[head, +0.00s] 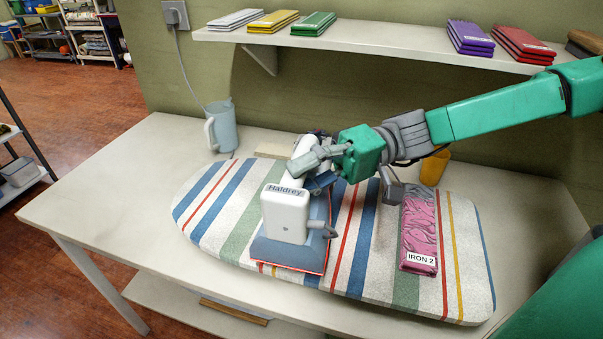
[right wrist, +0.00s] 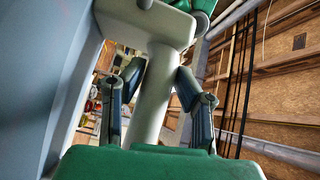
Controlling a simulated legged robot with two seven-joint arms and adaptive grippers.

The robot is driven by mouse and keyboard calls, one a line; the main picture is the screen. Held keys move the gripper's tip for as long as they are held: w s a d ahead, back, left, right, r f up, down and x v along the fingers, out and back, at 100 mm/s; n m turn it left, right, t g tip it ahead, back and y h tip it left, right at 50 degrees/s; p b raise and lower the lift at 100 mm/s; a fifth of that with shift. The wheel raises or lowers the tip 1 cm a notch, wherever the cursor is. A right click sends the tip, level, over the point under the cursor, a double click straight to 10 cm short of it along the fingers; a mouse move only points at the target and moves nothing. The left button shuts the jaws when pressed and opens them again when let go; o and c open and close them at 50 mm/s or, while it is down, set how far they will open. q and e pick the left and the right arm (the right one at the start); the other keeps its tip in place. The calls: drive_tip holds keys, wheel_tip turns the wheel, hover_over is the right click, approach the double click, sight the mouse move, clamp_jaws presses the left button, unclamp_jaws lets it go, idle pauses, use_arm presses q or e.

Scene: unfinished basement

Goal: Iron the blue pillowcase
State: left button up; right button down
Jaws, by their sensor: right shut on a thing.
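The iron (head: 287,212), white with a blue-grey base and the name "Haldrey", is on the striped ironing board (head: 212,192). My right gripper (head: 318,165) is shut on its white handle. In the right wrist view, the gripper (right wrist: 160,105) has its fingers on both sides of the white handle (right wrist: 158,85). A thin red edge shows under the iron's base; I cannot tell whether it is cloth or part of the iron. I cannot make out a blue pillowcase clearly. A pink wrinkled folded cloth (head: 420,225) labelled "IRON 2" lies on the board, right of the iron. My left gripper is not in view.
The board lies on a pale table (head: 110,205). A blue-grey jug (head: 221,128) stands at the back left, below a wall outlet with a cord. A yellow cup (head: 434,167) stands behind the board. A wall shelf (head: 370,45) holds several folded cloths. The table's left end is clear.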

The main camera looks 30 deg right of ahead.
drive_tip(key=shift+s+a+b, duration=0.3)
drive_tip(key=shift+s+a, duration=0.45)
idle(0.8)
drive_tip(key=shift+w+d, duration=1.25)
drive_tip(key=shift+d, duration=0.05)
idle(0.9)
drive_tip(key=shift+s+a, duration=0.55)
idle(0.5)
drive_tip(key=shift+r, duration=0.1)
idle(0.7)
drive_tip(key=shift+r+p, duration=3.5)
drive_tip(key=shift+r, duration=1.05)
drive_tip(key=shift+f, duration=0.2)
wheel_tip(320, 180, down, 4)
drive_tip(key=b, duration=0.4)
drive_tip(key=shift+b, duration=0.3)
